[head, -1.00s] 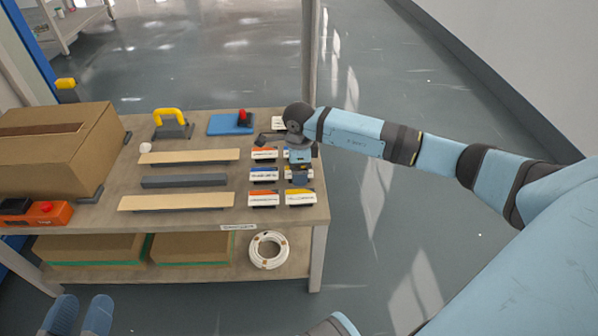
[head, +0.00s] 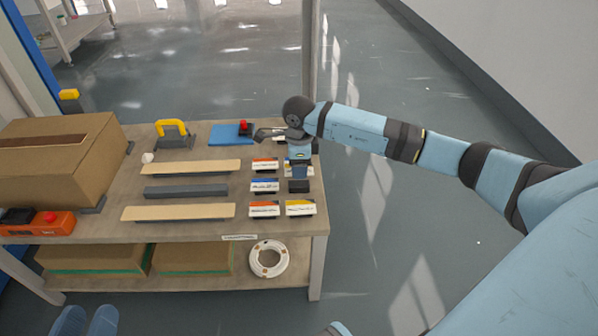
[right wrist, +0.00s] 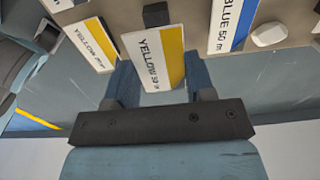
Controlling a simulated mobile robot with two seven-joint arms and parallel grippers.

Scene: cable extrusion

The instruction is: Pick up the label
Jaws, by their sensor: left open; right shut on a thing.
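The yellow "YELLOW 50" label (right wrist: 150,58) sits between the two fingers of my right gripper (right wrist: 160,82) in the right wrist view. In the head view, my right gripper (head: 299,170) is over the right column of labels, shut on this label. A dark block (head: 299,186) shows bare just in front of it. Another yellow label (head: 299,208) stands nearer the table's front edge and shows at left in the wrist view (right wrist: 90,45). A blue label (head: 264,186) stands to the left. My left gripper (head: 86,322) is open and empty at the bottom left.
Red-orange labels (head: 264,209) stand in the left column. Wooden strips (head: 178,212) and a grey bar (head: 186,191) lie left of the labels. A large cardboard box (head: 55,160) fills the table's left side. A white cable coil (head: 268,258) sits on the lower shelf.

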